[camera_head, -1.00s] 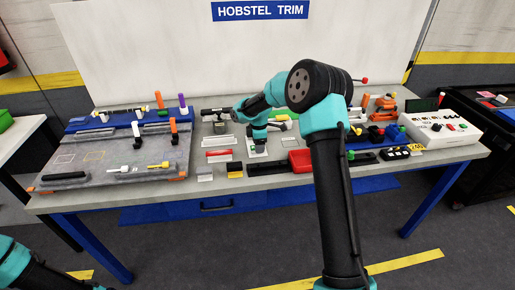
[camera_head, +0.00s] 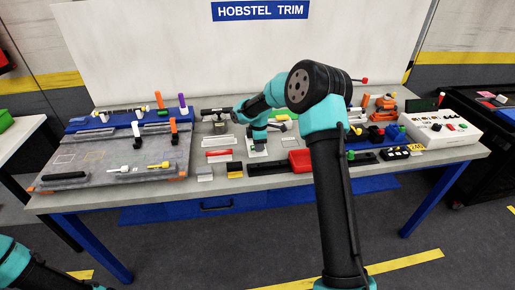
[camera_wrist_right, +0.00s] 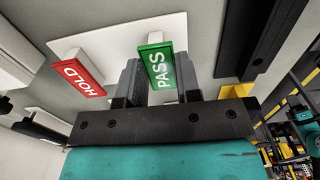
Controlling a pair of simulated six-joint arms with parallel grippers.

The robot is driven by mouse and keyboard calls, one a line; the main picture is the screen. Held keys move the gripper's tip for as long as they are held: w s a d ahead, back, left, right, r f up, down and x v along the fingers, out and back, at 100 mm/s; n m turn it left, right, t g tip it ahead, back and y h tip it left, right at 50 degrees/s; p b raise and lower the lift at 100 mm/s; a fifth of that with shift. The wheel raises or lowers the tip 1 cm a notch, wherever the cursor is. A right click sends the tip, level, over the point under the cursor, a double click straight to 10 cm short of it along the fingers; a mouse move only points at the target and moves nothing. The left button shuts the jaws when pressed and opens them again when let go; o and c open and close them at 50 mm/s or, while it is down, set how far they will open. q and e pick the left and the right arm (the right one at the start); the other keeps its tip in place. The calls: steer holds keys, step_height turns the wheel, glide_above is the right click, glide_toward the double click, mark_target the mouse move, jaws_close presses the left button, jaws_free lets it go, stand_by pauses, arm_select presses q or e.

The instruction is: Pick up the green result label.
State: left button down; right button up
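The green result label (camera_wrist_right: 158,65), lettered PASS, stands on a white block between the two fingers of my right gripper (camera_wrist_right: 160,82) in the right wrist view. The fingers are close on both sides of it, but I cannot tell whether they press on it. In the head view my right gripper (camera_head: 258,148) points down over a small white plate on the table, and its fingertips and the label are hard to make out. A red HOLD label (camera_wrist_right: 77,77) is on the left of the green one. My left gripper is out of view.
A grey fixture board (camera_head: 105,180) with pegs is at the left. A white control box (camera_head: 440,129) is at the right.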

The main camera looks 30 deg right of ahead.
steer(key=shift+c, duration=1)
steer(key=shift+r, duration=0.75)
step_height(320, 180, up, 3)
steer(key=shift+f, duration=0.1)
steer(key=s+a+r, duration=0.1)
steer(key=s+a, duration=0.7)
steer(key=s, duration=0.5)
steer(key=shift+s+a, duration=0.25)
steer(key=shift+s, duration=0.05)
steer(key=shift+w+r, duration=0.1)
